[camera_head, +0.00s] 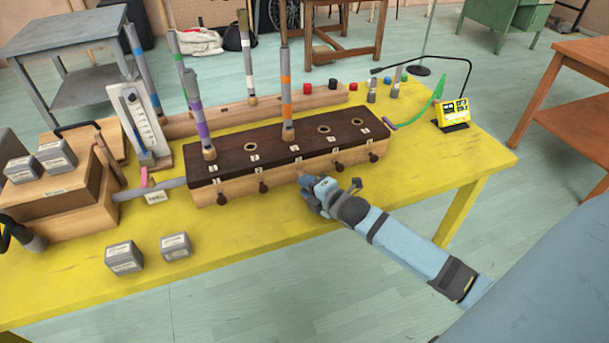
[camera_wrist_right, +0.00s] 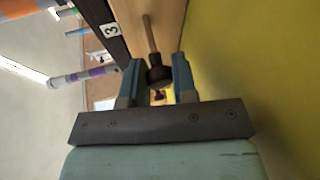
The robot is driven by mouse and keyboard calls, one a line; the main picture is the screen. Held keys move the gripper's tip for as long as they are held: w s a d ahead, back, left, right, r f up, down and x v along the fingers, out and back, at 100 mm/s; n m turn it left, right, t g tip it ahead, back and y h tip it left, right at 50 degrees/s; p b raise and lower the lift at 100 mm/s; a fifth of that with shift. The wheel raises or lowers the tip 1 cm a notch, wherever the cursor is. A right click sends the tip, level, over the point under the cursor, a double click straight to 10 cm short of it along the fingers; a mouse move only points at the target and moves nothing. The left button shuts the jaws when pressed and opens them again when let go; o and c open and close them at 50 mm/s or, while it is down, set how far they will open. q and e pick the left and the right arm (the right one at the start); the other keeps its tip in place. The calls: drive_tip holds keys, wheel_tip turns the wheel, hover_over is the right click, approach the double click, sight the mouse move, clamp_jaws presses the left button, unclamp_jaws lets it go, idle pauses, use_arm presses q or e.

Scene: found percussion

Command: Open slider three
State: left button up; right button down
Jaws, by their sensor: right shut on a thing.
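The slider box (camera_head: 240,160) has a dark top with numbered holes and a light wood front with a row of dark knobs. The slider three knob (camera_wrist_right: 158,76) is a dark round end on a wooden stem (camera_wrist_right: 150,35), below the label "3" (camera_wrist_right: 112,30) in the right wrist view. My right gripper (camera_head: 306,180) is at the middle of the box front and hides this knob in the head view. Its fingers (camera_wrist_right: 156,84) are shut on the knob, one on each side. A length of stem shows between knob and wood. My left gripper is not in view.
An orange-banded tube (camera_head: 286,95) stands in the middle hole and a purple-banded tube (camera_head: 202,130) in the leftmost. Neighbouring knobs (camera_head: 263,187) (camera_head: 337,168) flank my gripper. Grey blocks (camera_head: 124,258) sit front left.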

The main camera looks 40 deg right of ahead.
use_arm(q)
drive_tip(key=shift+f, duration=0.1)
use_arm(e)
drive_tip(key=c, duration=0.9)
unclamp_jaws()
use_arm(q)
drive_tip(key=shift+p, duration=0.45)
use_arm(e)
drive_tip(key=v, duration=1.4)
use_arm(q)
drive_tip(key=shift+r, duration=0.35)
use_arm(e)
drive_tip(key=shift+a+f, duration=0.1)
